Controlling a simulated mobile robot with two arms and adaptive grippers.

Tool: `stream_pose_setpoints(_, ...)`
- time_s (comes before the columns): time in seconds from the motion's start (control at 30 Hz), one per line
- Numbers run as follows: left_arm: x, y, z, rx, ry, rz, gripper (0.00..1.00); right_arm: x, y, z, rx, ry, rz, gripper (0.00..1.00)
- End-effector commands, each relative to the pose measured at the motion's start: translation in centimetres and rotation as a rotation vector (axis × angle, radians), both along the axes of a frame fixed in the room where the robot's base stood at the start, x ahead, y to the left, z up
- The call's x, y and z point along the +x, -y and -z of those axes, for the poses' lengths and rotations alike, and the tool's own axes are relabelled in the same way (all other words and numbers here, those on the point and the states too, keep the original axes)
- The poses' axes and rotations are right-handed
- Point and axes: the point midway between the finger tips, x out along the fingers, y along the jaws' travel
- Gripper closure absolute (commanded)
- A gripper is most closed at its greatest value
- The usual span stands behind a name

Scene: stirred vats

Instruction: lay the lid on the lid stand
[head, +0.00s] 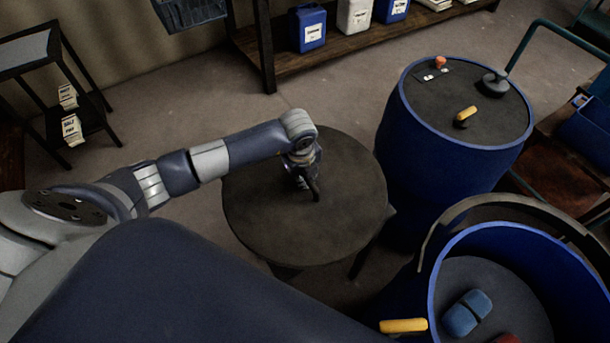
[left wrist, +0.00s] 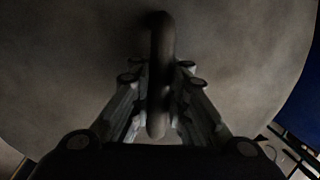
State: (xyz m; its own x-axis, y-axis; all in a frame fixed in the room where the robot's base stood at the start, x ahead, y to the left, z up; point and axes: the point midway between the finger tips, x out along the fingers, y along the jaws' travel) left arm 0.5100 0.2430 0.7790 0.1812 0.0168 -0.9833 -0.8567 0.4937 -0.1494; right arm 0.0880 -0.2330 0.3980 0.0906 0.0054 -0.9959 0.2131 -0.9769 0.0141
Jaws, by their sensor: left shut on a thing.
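The lid (head: 300,222) is a wide, round, dark grey disc in the middle of the head view, and it looks level. My left gripper (head: 306,182) is over it, shut on the lid's dark bar handle (left wrist: 160,42). The left wrist view shows the handle between the fingers, with the lid's face (left wrist: 240,70) behind. Dark legs of the lid stand (head: 360,262) show under the lid's edge; its top is hidden. I cannot tell whether the lid touches the stand. My right gripper is not in view.
A closed blue vat (head: 440,185) with a yellow handle (head: 465,115) stands right of the lid. An open blue vat (head: 440,290) with blue and red things inside is at lower right. A shelf with jugs (head: 312,30) is behind. Floor left of the lid is clear.

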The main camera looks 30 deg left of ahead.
Motion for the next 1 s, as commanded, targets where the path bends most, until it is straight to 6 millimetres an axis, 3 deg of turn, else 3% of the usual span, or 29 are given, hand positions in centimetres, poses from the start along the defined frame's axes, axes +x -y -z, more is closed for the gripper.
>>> stream_pose_setpoints(0.07,0.1,0.0,-0.1,0.000,0.004,0.000,1.00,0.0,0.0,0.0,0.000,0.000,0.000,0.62)
stream_pose_setpoints(0.1,0.0,0.0,0.1,0.001,0.000,0.000,0.80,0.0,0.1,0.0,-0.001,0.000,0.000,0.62)
stream_pose_setpoints(0.2,0.0,0.0,0.0,0.001,0.000,0.000,0.63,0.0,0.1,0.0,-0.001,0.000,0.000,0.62)
stream_pose_setpoints(0.63,-0.1,0.0,-0.8,0.001,0.001,0.001,0.63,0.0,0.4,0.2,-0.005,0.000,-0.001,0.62)
stream_pose_setpoints(1.0,-1.4,0.1,-7.9,0.001,0.005,0.002,0.63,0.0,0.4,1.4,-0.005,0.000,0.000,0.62)
